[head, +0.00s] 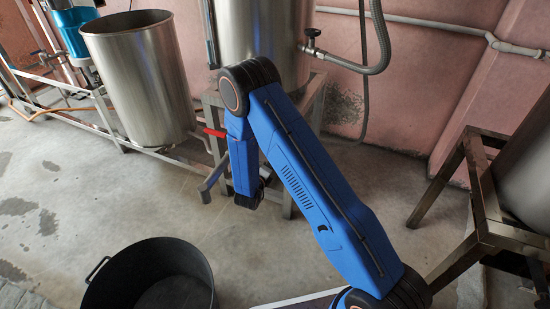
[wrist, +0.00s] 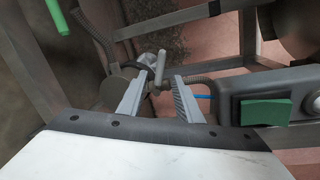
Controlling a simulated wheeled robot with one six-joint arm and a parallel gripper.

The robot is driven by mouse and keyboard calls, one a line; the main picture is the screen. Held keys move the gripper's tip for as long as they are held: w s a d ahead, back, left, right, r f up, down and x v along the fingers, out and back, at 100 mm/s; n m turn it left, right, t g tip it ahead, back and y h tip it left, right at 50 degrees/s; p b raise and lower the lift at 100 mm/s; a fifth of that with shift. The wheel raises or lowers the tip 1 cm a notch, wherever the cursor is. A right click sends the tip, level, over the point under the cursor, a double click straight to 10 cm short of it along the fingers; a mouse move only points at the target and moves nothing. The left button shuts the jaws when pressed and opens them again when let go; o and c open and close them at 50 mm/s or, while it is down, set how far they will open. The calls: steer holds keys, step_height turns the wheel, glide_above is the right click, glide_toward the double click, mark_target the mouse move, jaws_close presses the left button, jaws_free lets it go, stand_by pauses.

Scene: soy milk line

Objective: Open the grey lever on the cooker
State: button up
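A pale grey lever (wrist: 160,66) shows in the wrist view as a short upright bar on a pipe fitting. My gripper (wrist: 158,86) is open, with one grey finger on each side of the lever's lower part. The lever looks to be between or just beyond the fingertips; I cannot tell the depth, and no finger visibly touches it. In the head view, a tall steel vessel (head: 255,35), likely the cooker, stands behind my blue arm. My arm hides its lower part, and I cannot make out the grey lever or my fingers there.
A red handle (head: 214,132) shows beside my arm. A green lever (wrist: 57,17) and a green block (wrist: 265,110) show in the wrist view. An open steel drum (head: 140,75) stands left, a black tub (head: 150,250) in front, a metal stand (head: 480,200) right. Floor between is clear.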

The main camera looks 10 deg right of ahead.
steer(key=shift+v, duration=2.1)
